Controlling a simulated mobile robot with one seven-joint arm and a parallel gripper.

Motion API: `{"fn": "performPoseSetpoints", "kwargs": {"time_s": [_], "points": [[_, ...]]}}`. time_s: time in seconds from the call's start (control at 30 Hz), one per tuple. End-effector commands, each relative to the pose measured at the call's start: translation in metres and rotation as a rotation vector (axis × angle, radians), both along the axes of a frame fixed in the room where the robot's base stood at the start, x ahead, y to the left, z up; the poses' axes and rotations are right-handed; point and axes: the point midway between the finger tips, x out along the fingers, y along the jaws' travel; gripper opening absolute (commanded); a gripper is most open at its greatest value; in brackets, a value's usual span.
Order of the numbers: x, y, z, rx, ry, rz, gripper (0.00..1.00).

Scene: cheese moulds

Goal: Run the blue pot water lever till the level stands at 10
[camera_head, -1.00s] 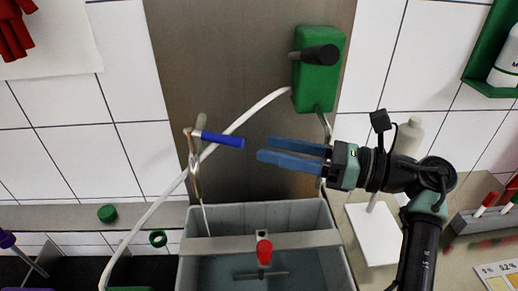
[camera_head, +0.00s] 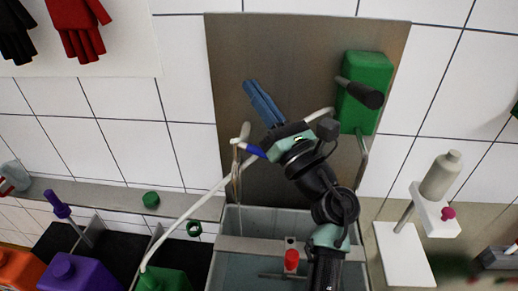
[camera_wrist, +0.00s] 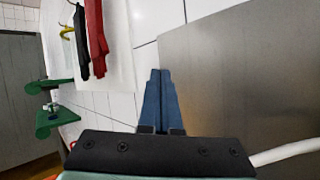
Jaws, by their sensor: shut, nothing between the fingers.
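The blue lever (camera_head: 252,150) sits on a metal tap (camera_head: 236,165) above a grey basin (camera_head: 228,222) and points right and slightly down. Its right end meets the outline of my gripper's body, which may hide part of it; I cannot tell whether they touch. My gripper (camera_head: 249,84) is shut and empty, its blue fingers pointing up and left above the lever. In the wrist view the shut fingers (camera_wrist: 160,74) point at the wall, and the lever does not show. The basin holds bluish-grey water (camera_head: 240,272); I cannot read a level scale.
A green box with a black handle (camera_head: 365,85) is on the metal panel (camera_head: 310,60) to the right. A white hose (camera_head: 192,212) crosses by the tap. A red-topped piece (camera_head: 291,261) sits on the basin's crossbar. A bottle stand (camera_head: 437,180) is right.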

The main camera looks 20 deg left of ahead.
Motion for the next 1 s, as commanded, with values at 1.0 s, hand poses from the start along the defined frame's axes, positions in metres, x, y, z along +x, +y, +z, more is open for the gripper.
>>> {"fn": "performPoseSetpoints", "kwargs": {"time_s": [1.0], "points": [[-0.200, -0.010, -0.065, -0.471, 0.515, -1.072, 0.00]]}}
